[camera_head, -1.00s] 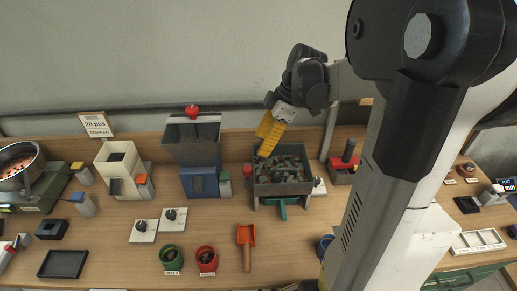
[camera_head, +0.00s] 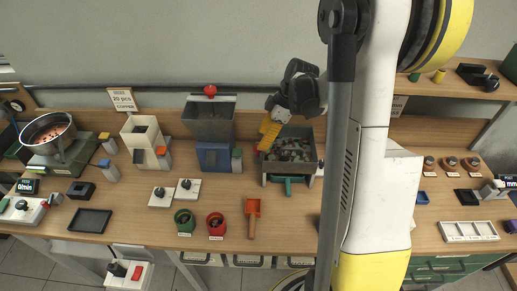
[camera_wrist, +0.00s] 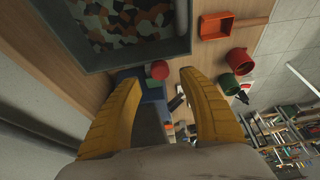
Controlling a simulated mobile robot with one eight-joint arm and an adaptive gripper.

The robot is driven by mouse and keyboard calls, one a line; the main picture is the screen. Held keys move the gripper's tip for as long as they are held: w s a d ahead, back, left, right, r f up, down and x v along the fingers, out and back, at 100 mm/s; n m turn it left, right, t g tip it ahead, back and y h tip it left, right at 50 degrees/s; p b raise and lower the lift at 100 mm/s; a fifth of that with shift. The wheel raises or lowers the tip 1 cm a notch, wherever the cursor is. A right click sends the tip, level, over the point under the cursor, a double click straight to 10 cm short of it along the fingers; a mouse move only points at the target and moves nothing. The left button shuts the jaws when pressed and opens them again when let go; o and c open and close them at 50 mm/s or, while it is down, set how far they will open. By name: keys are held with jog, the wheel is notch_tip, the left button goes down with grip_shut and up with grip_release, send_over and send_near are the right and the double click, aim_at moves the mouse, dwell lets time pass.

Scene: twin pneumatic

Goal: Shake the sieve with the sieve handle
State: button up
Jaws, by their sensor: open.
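The sieve (camera_head: 265,168) is a dark square tray full of mixed grey, green and brown pieces, right of the blue-grey hopper machine. A teal handle (camera_head: 288,181) sticks out at its front. My gripper (camera_head: 264,146) has yellow fingers and hangs at the sieve's back left corner, apart from the handle. In the wrist view my gripper (camera_wrist: 160,78) is open with nothing between its fingers. The sieve's rim (camera_wrist: 115,62) fills the upper left there, and its handle does not show. My arm hides the area right of the sieve.
The hopper machine (camera_head: 213,158) with a red knob stands close left of the sieve. An orange scoop (camera_head: 252,208), a red pot (camera_head: 215,222) and a green pot (camera_head: 184,218) stand in front. A white tray (camera_head: 468,232) is at the right.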

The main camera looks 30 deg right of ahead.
jog(key=x, duration=0.5)
jog(key=shift+b, duration=0.4)
jog(key=shift+r, duration=0.1)
jog(key=shift+c, duration=0.4)
grip_shut()
